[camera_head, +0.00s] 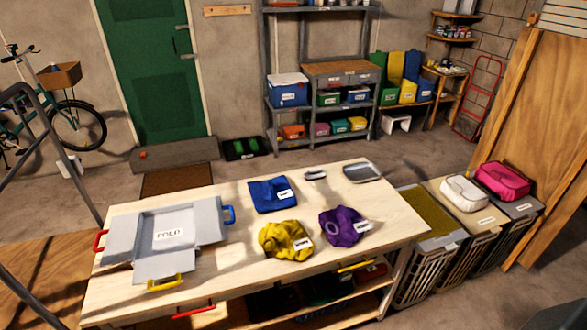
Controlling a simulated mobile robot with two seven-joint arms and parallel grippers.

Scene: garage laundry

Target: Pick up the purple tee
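The purple tee (338,229) lies crumpled on the light wooden table (225,275), right of the middle, with a small white label on its right side. A crumpled yellow garment (280,241) lies just to its left, also with a white label. A flat, folded blue garment (268,193) lies behind the yellow one. Neither of my grippers shows in the head view.
A small grey tray (362,172) sits at the back right. Bins (427,262) with white and pink bundles on top stand right of the table. The table's right front is clear.

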